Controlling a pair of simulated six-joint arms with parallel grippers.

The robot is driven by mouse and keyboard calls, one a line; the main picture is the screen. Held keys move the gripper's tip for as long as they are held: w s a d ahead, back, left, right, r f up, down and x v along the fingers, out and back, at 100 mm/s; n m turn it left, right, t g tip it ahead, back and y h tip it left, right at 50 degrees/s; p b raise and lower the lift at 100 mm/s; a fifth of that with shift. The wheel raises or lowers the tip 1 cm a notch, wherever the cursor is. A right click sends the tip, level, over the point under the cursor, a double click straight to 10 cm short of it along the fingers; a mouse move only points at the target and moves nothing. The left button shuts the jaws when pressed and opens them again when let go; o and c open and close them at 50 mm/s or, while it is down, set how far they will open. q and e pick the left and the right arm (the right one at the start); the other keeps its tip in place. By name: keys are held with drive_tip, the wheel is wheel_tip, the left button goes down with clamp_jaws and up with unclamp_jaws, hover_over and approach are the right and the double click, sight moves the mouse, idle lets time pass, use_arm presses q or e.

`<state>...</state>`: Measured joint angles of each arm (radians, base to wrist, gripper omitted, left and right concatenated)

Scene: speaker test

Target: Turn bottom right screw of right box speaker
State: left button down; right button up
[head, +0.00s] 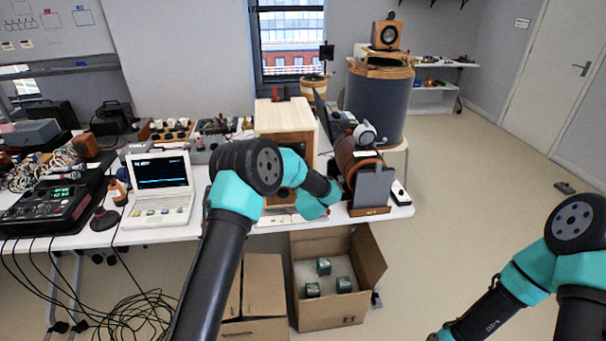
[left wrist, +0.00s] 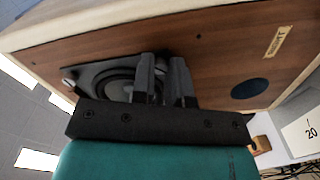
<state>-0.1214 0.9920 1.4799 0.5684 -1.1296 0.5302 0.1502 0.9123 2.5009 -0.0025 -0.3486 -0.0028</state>
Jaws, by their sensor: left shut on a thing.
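The box speaker (head: 285,112) stands on the white table, with a pale top and a brown wooden front partly hidden behind my left arm. In the left wrist view its wooden front (left wrist: 225,50) fills the upper part, with a dark round driver (left wrist: 118,82) in a grey plate. My left gripper (left wrist: 165,65) is against the front at the edge of this plate. Its fingers are shut on a screw, which they hide. In the head view my arm hides the gripper. My right arm shows at the lower right, its gripper out of view.
A white laptop (head: 160,185) and a black mixer with cables (head: 55,203) are on the table left of the speaker. A brown cylindrical device (head: 352,160) stands close on the right. An open cardboard box (head: 338,312) is on the floor below.

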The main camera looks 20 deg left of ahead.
use_arm(q)
drive_tip(key=m, duration=0.9)
idle(0.4)
drive_tip(key=c, duration=1.1)
unclamp_jaws()
drive_tip(key=v, duration=1.7)
drive_tip(key=shift+s, duration=0.2)
